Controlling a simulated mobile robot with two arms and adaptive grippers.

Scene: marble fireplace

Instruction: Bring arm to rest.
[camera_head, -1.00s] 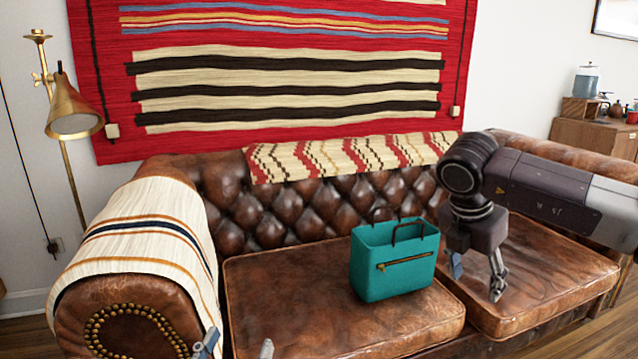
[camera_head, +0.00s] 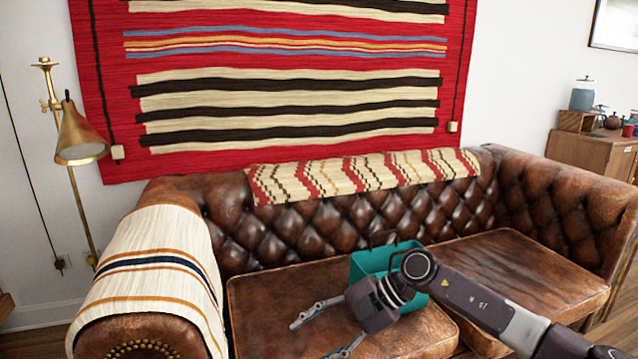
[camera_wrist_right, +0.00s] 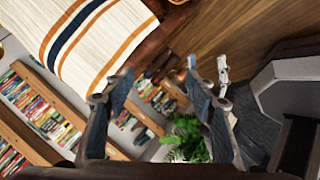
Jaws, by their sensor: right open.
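My right arm comes in from the lower right of the head view. Its gripper (camera_head: 318,338) is open and empty, its fingers pointing left over the front of the brown leather sofa's left seat cushion (camera_head: 255,290). In the right wrist view the two fingers (camera_wrist_right: 162,105) stand wide apart with nothing held between them. My left gripper is not seen in the head view. A teal bag (camera_head: 368,264) stands on the sofa behind my right wrist, which hides much of it.
A cream striped blanket (camera_head: 150,255) covers the sofa's left arm. The right seat cushion (camera_head: 520,265) is bare. A brass lamp (camera_head: 78,135) stands at the left. In the wrist view, bookshelves (camera_wrist_right: 45,115) and a green plant (camera_wrist_right: 185,140) show beyond the fingers.

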